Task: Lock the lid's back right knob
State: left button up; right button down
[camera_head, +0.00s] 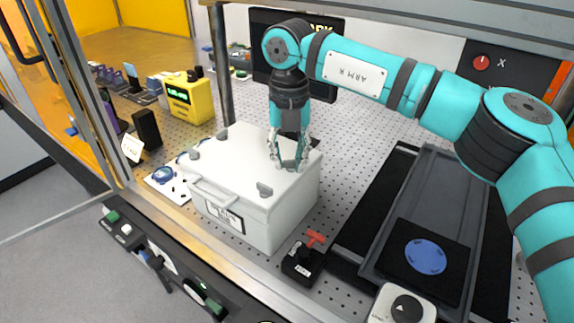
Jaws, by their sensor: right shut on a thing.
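A white box with a closed lid (235,165) stands on the perforated metal table. Grey knobs show on the lid at the back left (223,134), front left (195,153) and front right (265,189). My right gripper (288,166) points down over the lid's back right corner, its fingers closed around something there. The back right knob is hidden by the fingers, so its turn cannot be seen. A handle (212,194) and a label are on the box's front. My left gripper is not in view.
A black box with a red lever (315,238) stands close to the box's front right. A dark tray with a blue disc (425,256) lies to the right. A yellow instrument (189,98) stands at the back left. A post (221,65) rises behind the box.

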jog(key=m+b, duration=0.1)
jog(key=m, duration=0.1)
jog(key=m+b, duration=0.1)
jog(key=shift+w+d+m, duration=0.2)
jog(key=shift+m, duration=0.2)
jog(key=shift+m+b, duration=0.85)
jog(key=shift+m, duration=0.75)
jog(key=c, duration=1.2)
grip_release()
jog(key=o, duration=0.3)
jog(key=shift+w+a+f, duration=0.1)
jog(key=shift+a+f, duration=0.05)
